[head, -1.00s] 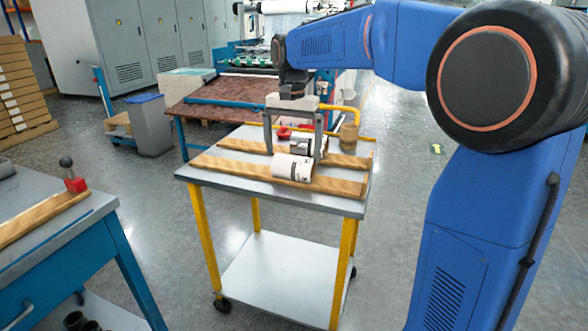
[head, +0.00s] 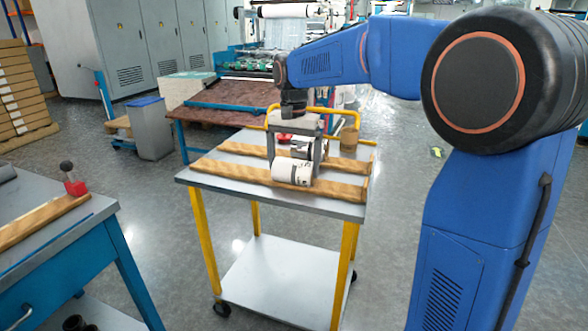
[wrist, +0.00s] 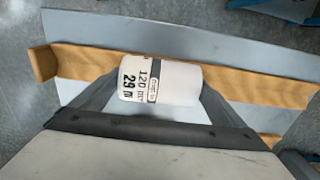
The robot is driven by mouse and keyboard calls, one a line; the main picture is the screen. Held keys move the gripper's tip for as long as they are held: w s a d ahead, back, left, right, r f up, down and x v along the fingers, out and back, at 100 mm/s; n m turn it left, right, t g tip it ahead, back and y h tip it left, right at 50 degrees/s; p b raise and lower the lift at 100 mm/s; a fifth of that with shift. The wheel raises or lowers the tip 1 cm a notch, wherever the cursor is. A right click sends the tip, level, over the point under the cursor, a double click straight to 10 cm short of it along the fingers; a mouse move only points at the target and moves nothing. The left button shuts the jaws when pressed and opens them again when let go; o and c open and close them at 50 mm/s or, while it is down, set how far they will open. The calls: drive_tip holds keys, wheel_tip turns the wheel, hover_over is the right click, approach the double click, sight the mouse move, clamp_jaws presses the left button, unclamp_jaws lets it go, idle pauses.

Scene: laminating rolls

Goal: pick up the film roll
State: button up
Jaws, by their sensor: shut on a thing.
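The film roll (head: 292,171) is a white cylinder with a dark printed label, lying on its side on the front wooden strip of the cart. In the wrist view the roll (wrist: 160,82) shows print reading "120" and "29". My gripper (head: 295,165) is lowered over the roll and shut on it. I see no clear gap between the roll and the strip.
The cart (head: 215,176) has a grey top with two wooden strips and yellow legs. A blue bench (head: 60,250) is at left.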

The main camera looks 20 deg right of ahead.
sight(293, 161)
wheel_tip(293, 161, up, 10)
idle(0.5)
